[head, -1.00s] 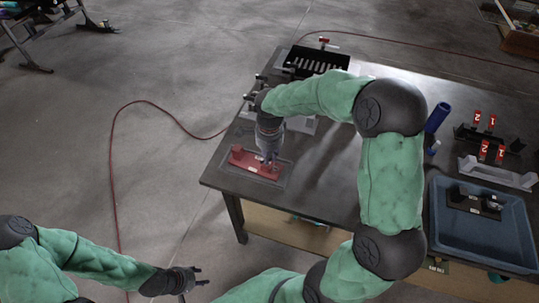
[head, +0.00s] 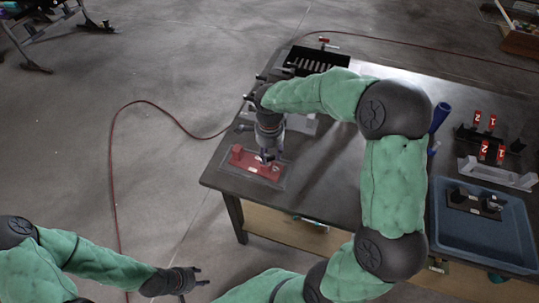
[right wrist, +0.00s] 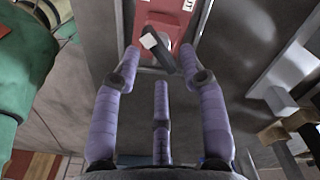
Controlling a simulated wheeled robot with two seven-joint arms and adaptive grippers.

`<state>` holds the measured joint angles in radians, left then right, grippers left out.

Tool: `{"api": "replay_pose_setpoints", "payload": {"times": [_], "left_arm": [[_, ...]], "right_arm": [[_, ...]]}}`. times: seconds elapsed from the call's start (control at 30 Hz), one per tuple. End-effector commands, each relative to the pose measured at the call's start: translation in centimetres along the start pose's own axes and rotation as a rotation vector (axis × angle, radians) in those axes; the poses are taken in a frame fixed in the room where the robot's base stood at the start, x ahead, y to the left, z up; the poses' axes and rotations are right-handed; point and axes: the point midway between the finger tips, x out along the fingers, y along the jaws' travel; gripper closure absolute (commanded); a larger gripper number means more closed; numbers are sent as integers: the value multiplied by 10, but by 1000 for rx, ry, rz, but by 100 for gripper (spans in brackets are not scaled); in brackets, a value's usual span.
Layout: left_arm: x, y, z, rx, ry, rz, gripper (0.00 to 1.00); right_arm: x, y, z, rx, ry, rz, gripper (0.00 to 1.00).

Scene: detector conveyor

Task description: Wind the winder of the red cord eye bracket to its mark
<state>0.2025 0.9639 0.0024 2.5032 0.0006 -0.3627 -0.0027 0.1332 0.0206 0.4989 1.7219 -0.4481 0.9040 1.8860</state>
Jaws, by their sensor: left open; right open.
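The red cord eye bracket (head: 240,155) lies on a grey plate near the left end of the table. It also shows at the top of the right wrist view (right wrist: 158,14). A dark bar with a pale end (right wrist: 150,41), apparently the winder, sits at the bracket. My right gripper (head: 267,158) is over the bracket, pointing down. In the right wrist view its purple fingers (right wrist: 160,64) are spread, open and empty, with the bar between the two outer tips. Contact cannot be told. The mark cannot be made out. My left gripper (head: 199,277) is open and empty, off the table.
A black slotted rack (head: 322,60) stands at the table's back. A blue tray (head: 458,243) with a dark part is at the right. Red numbered pieces (head: 484,150) and a blue cylinder (head: 439,118) stand behind it. The table's front middle is mostly clear.

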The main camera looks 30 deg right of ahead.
Motion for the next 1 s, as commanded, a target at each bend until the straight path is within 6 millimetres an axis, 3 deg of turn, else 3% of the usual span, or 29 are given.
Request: {"api": "replay_pose_setpoints", "payload": {"times": [0.3, 0.5, 0.7, 1.0], "left_arm": [[0, 0, 0, 0, 0, 0, 57], [0, 0, 0, 0, 0, 0, 57], [0, 0, 0, 0, 0, 0, 57], [0, 0, 0, 0, 0, 0, 57]], "right_arm": [[-64, -1, 0, -1, 0, -6, 57], [-93, -1, 0, -1, -1, -4, 57], [-105, 0, 0, -1, -1, -3, 57], [-106, 0, 0, 0, -1, -2, 57]]}}
